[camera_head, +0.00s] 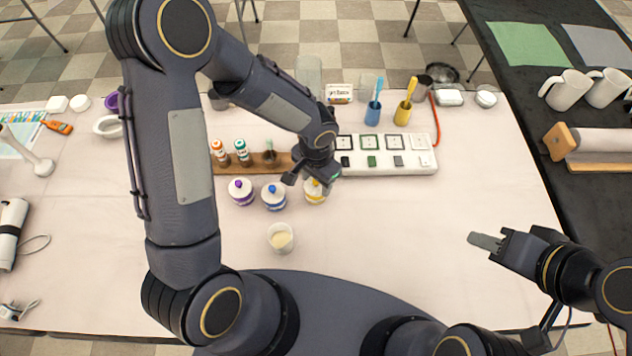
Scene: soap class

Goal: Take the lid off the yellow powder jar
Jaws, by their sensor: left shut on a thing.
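The yellow powder jar (315,197) stands on the pale table, at the right end of a short row of jars. It is white with yellow marks, and its top is partly hidden by my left gripper. My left gripper (319,181) points down over the jar and is shut on its lid; the lid looks to be at the jar's top, and I cannot tell whether there is a gap. My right gripper (484,241) is far to the right above the table, with nothing seen in it; the gap between its fingers cannot be made out.
A purple-marked jar (241,191) and a blue-marked jar (273,196) stand to the left. A cup of pale contents (281,238) is in front. Behind are a wooden rack (226,163) with bottles and a white tray (410,168). The table's right middle is clear.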

